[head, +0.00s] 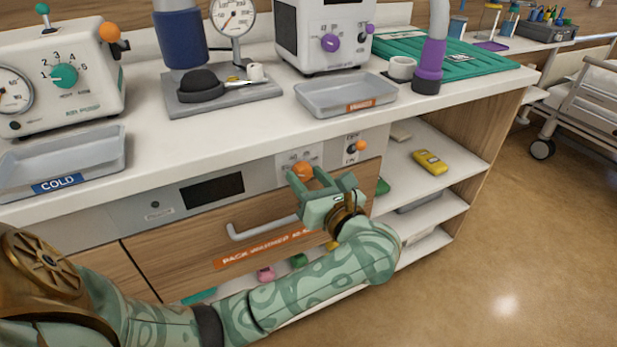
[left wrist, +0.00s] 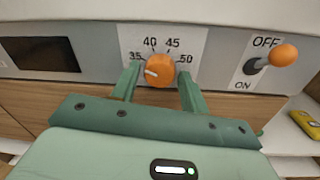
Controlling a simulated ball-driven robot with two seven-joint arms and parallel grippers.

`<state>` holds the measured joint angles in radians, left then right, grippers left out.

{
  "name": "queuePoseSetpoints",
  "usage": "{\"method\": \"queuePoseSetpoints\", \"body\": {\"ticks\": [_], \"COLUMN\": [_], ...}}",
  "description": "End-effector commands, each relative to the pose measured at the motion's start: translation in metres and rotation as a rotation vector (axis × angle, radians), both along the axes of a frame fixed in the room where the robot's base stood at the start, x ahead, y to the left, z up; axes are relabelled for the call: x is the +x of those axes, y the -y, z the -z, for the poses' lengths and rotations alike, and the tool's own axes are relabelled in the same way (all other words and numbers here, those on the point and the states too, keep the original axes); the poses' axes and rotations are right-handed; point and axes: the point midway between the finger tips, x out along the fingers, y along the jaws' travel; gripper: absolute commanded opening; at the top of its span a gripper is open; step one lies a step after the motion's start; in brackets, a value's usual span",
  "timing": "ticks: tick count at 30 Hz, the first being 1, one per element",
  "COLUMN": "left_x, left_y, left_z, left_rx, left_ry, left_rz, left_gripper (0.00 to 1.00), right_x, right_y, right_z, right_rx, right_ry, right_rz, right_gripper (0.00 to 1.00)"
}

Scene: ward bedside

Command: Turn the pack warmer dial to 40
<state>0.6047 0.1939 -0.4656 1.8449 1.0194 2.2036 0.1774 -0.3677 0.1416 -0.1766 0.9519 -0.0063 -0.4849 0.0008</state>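The pack warmer dial is an orange knob (head: 303,170) on the front panel of the pack warmer drawer (head: 270,215). In the left wrist view, the dial (left wrist: 161,71) sits below a printed scale (left wrist: 160,44) reading 35, 40, 45 and 50. Its white mark points left and slightly down, just below the 35. My left gripper (head: 309,177) is at the panel with one finger on each side of the dial. My right gripper is not in view.
An OFF/ON toggle with an orange ball (left wrist: 285,54) is right of the dial. A dark display (head: 212,190) is left of it, and a drawer handle (head: 262,228) below. The counter (head: 250,125) overhangs above; open shelves (head: 440,165) are at right.

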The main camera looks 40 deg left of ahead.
Motion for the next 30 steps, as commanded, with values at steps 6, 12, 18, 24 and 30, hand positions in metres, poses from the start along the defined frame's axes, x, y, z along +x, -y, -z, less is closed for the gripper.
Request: {"method": "queuePoseSetpoints", "body": {"ticks": [6,12,18,24,30], "left_x": [0.000,0.000,-0.001,-0.001,-0.001], "left_y": [0.000,0.000,0.001,0.001,0.001], "left_z": [0.000,-0.001,-0.003,-0.004,-0.004], "left_rx": [0.000,0.008,0.039,0.095,0.160], "left_ry": [-0.001,-0.020,-0.099,-0.237,-0.397], "left_rz": [0.000,0.000,0.000,0.000,0.002], "left_gripper": [0.10,0.10,0.10,0.10,0.10], "right_x": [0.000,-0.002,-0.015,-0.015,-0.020], "right_y": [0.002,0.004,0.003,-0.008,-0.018], "right_z": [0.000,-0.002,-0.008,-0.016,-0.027], "right_rx": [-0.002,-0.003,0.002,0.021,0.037], "right_ry": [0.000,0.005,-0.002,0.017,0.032], "right_rz": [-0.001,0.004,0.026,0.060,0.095], "right_gripper": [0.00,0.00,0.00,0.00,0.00]}}
